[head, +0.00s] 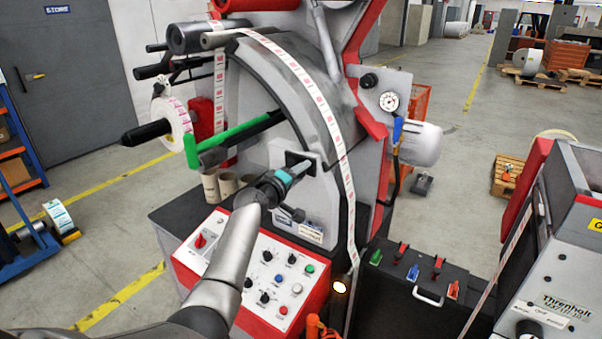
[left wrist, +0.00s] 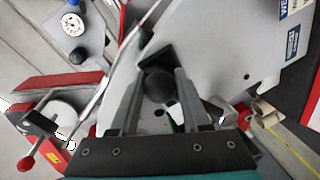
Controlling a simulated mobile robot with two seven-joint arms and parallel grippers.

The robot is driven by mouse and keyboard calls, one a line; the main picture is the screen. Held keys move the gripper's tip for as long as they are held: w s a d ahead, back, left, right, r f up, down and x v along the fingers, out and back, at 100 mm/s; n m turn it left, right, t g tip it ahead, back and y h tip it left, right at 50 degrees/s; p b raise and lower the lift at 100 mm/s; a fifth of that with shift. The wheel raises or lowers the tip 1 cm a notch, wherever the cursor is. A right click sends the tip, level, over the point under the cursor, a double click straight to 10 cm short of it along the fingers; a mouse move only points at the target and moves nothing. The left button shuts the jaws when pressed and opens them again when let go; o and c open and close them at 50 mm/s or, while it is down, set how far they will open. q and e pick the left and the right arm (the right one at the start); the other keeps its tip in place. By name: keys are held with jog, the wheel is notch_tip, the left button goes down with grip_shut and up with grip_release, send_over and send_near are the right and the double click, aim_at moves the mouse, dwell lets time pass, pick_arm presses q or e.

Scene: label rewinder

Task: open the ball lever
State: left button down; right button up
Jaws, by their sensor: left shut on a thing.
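The ball lever's dark round ball (left wrist: 158,85) shows in the left wrist view between my two fingers, in front of a dark square plate (left wrist: 154,54). In the head view the dark square plate (head: 293,156) sits on the pale front face of the machine, and the ball itself is hidden by my gripper. My left gripper (head: 304,166) reaches up to the plate from the lower left. It also shows in the left wrist view (left wrist: 156,78), with a finger on each side of the ball, shut on it. My right gripper is not in view.
A control panel (head: 265,275) with knobs and buttons lies below my left arm. A green bar (head: 235,135) and a label roll (head: 172,122) are to the left. A printed label web (head: 330,115) runs down just right of the gripper. A grey unit (head: 575,240) stands at right.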

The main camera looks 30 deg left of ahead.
pick_arm(q)
jog(key=shift+a+r+y, duration=0.3)
jog(key=shift+a+r, duration=0.15)
jog(key=shift+r, duration=0.15)
jog(key=c, duration=0.6)
grip_release()
jog(key=shift+o, duration=1.2)
jog(key=shift+f, duration=0.2)
jog(key=shift+s, duration=0.15)
jog(key=shift+s, duration=0.25)
jog(key=s+r, duration=0.2)
jog(key=s, duration=1.2)
jog(key=shift+d+p, duration=0.4)
jog(key=shift+p, duration=0.05)
jog(key=shift+s, duration=0.1)
